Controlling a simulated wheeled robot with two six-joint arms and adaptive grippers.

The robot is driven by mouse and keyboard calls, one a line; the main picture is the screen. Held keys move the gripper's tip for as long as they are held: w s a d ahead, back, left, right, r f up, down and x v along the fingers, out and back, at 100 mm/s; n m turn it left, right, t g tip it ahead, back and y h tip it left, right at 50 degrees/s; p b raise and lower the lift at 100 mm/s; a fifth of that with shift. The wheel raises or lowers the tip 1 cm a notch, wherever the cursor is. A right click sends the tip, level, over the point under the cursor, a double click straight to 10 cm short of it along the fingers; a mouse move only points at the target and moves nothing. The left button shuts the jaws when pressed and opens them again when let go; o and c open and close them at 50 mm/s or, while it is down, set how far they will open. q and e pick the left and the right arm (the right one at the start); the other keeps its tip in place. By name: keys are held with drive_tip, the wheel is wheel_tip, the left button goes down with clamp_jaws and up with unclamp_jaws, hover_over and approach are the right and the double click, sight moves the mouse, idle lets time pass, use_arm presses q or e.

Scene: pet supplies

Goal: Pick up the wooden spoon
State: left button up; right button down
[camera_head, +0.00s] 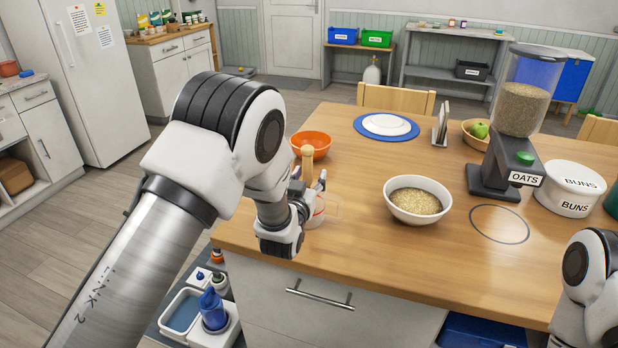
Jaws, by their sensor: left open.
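A light wooden spoon (307,153) stands upright near the left end of the wooden table, partly hidden by my left gripper. Its lower end seems to be in a clear cup with red marks (316,212), but the gripper hides the join. My left gripper (311,188) is open at the spoon, with its fingers close to the handle; I cannot tell whether they touch it. My right arm shows at the lower right edge, but its gripper is out of view.
An orange bowl (314,143) stands just behind the spoon. A white bowl of oats (417,201) stands to the right. An oats dispenser (517,120) and a buns tin (569,188) are farther right. The table's front middle (400,260) is clear.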

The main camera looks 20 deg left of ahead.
use_arm(q)
drive_tip(key=shift+s+a, duration=0.15)
drive_tip(key=shift+a, duration=0.05)
drive_tip(key=shift+r, duration=0.1)
drive_tip(key=c, duration=0.6)
drive_tip(key=shift+d, duration=0.1)
clamp_jaws()
